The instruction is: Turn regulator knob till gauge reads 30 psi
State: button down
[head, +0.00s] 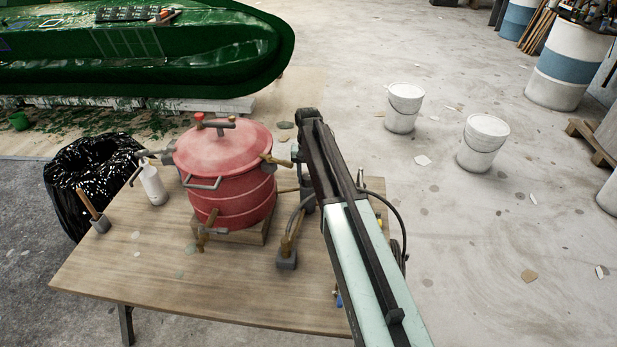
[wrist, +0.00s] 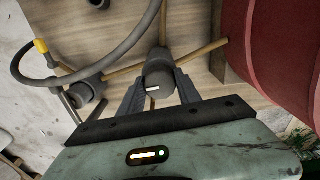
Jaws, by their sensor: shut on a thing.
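In the wrist view, my gripper (wrist: 161,82) has one finger on each side of a dark grey round knob (wrist: 159,68) and is shut on it. The knob bears a small white mark and sits where brass-coloured pipes meet. In the head view, my arm hides most of this spot, right of a red pressure pot (head: 226,170). The pot also shows at the right edge in the wrist view (wrist: 287,50). I cannot make out a gauge face or a reading in either view.
The pot stands on a wooden table (head: 160,265) with a white bottle (head: 152,184) and brushes (head: 97,215). A grey hose (wrist: 75,79) curves left of the knob in the wrist view. White buckets (head: 404,108) stand on open floor to the right. A green hull mould (head: 150,60) lies behind.

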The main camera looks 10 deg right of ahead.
aim_at(308, 176)
jog(key=n, duration=1)
jog(key=shift+n, duration=0.3)
dwell(0.5)
jog(key=c, duration=0.8)
grip_release()
jog(key=shift+c, duration=0.2)
notch_tip(308, 176, up, 8)
jog(key=p, duration=0.8)
jog(key=shift+f, duration=0.1)
